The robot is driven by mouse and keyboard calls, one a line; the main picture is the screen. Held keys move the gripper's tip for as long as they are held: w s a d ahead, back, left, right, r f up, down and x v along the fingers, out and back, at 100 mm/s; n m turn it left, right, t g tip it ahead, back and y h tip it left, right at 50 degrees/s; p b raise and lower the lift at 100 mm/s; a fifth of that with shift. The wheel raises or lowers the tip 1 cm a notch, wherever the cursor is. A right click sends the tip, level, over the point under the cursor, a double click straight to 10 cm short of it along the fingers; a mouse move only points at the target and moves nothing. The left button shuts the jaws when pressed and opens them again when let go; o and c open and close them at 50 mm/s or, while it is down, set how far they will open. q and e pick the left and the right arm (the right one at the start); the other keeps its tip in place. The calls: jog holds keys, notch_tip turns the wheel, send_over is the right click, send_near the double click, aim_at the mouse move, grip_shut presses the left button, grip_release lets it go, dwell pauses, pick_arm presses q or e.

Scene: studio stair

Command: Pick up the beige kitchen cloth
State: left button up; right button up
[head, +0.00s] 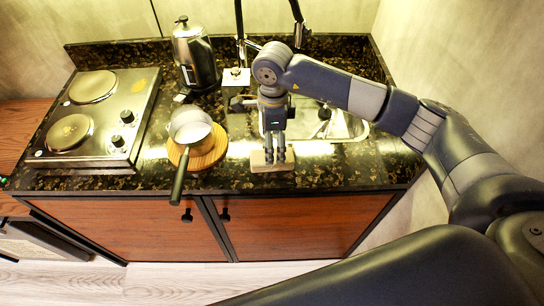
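The beige kitchen cloth (259,166) looks like a small, flat, pale rectangle. It lies near the front edge of the dark speckled counter, in front of the sink. My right gripper (275,158) points down over the cloth, with its fingertips at or just above it and hiding part of it. The fingers look fairly close together. I cannot tell whether they grip any fabric. My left gripper is not in view.
A pot with a long handle (190,131) stands on a round wooden board (206,156) left of the cloth, its handle overhanging the counter front. A kettle (195,55), a two-plate stove (96,115) and a sink (340,126) are nearby. Bare counter (340,172) lies right of the cloth.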

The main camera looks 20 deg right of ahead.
jog(key=shift+f+p, duration=0.45)
jog(key=shift+f, duration=0.05)
notch_tip(320, 180, down, 4)
jog(key=shift+s+r+p, duration=0.1)
jog(key=shift+r+p, duration=0.1)
jog(key=shift+p, duration=0.8)
jog(key=shift+f, duration=0.55)
jog(key=c, duration=1.2)
